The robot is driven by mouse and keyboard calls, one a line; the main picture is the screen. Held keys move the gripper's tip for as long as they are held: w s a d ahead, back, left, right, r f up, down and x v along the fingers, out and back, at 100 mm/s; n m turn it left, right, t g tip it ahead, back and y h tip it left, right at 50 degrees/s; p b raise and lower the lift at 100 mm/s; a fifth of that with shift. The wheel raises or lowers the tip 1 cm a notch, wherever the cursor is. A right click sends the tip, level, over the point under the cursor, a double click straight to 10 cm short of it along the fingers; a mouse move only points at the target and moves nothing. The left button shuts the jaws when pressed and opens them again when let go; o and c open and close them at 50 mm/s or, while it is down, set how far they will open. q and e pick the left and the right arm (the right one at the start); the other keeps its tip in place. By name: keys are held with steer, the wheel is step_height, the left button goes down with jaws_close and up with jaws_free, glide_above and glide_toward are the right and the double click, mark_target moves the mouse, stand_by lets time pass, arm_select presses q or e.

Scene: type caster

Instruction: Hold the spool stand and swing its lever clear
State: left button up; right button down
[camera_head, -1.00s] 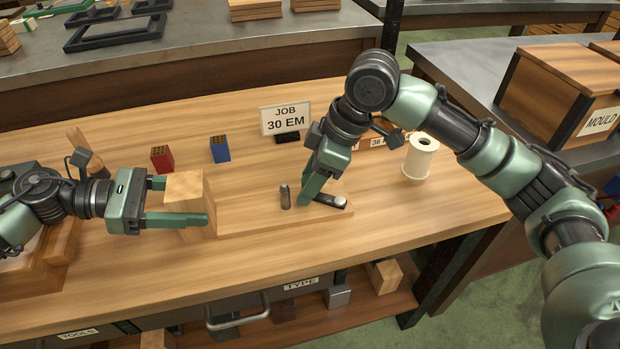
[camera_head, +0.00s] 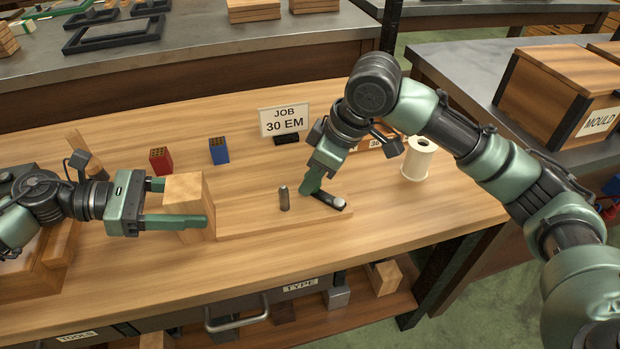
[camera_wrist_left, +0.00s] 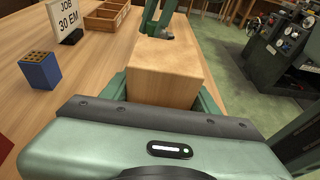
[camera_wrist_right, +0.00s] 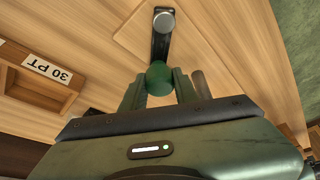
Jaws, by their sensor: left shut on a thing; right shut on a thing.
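The spool stand is a flat wooden base (camera_head: 255,224) with a tall wooden block (camera_head: 190,187) at its left end, also in the left wrist view (camera_wrist_left: 165,70). A short upright grey peg (camera_head: 284,198) stands on the base. A dark lever (camera_head: 328,200) with a grey round cap lies at the right end. My left gripper (camera_head: 182,203) is shut on the block, one finger on each side. My right gripper (camera_head: 312,188) is shut on the lever's green knob (camera_wrist_right: 158,76); the right wrist view shows the lever (camera_wrist_right: 161,42) running away from it.
A white spool (camera_head: 419,160) stands behind and right of the stand. A job sign (camera_head: 285,122), a blue block (camera_head: 219,151) and a red block (camera_head: 161,160) stand behind it. A labelled wooden tray is partly hidden by my right arm. The table's front strip is clear.

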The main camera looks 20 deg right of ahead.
steer(key=d+m, duration=0.1)
steer(key=m, duration=0.1)
steer(key=w+d+m+t+h, duration=0.1)
steer(key=m, duration=0.1)
steer(key=shift+d+m, duration=0.1)
steer(key=shift+m, duration=0.2)
steer(key=shift+w+d+m+t+h, duration=0.15)
steer(key=shift+d+m+h, duration=0.4)
steer(key=shift+m, duration=0.6)
steer(key=shift+d+m+t+h, duration=0.15)
steer(key=shift+d+m+h, duration=0.4)
steer(key=shift+m, duration=0.6)
steer(key=shift+d, duration=0.15)
steer(key=c, duration=1.1)
jaws_free()
steer(key=shift+o, duration=0.2)
steer(key=v, duration=1.2)
